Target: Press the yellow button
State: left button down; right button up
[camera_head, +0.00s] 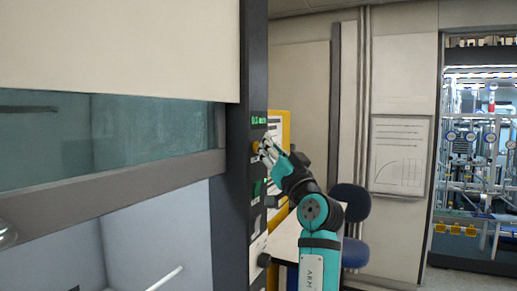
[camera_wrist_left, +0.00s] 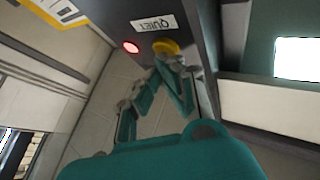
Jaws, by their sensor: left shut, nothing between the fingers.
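The yellow button (camera_head: 256,147) is on the dark vertical panel strip, below a small green-lit display. In the left wrist view the round yellow button (camera_wrist_left: 166,46) sits below a "QUIET" label and beside a lit red light. My left gripper (camera_head: 267,146) is shut and empty, with its fingertips right at the button. In the wrist view the tips of my left gripper (camera_wrist_left: 168,62) overlap the button's lower edge. I cannot tell whether they touch it. My right gripper is not in view.
The red light (camera_wrist_left: 131,47) is close beside the button. A glass sash (camera_head: 150,130) with a grey frame is to the left. A blue chair (camera_head: 352,202) and a white table are behind my arm. Piped equipment (camera_head: 480,150) stands at the far right.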

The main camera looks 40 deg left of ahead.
pick_arm(q)
jog(key=shift+s+a, duration=0.1)
jog(key=shift+a, duration=0.15)
jog(key=shift+d, duration=0.1)
dwell(0.4)
jog(key=shift+w+d+b, duration=0.25)
jog(key=shift+d+b, duration=0.4)
jog(key=shift+d, duration=0.1)
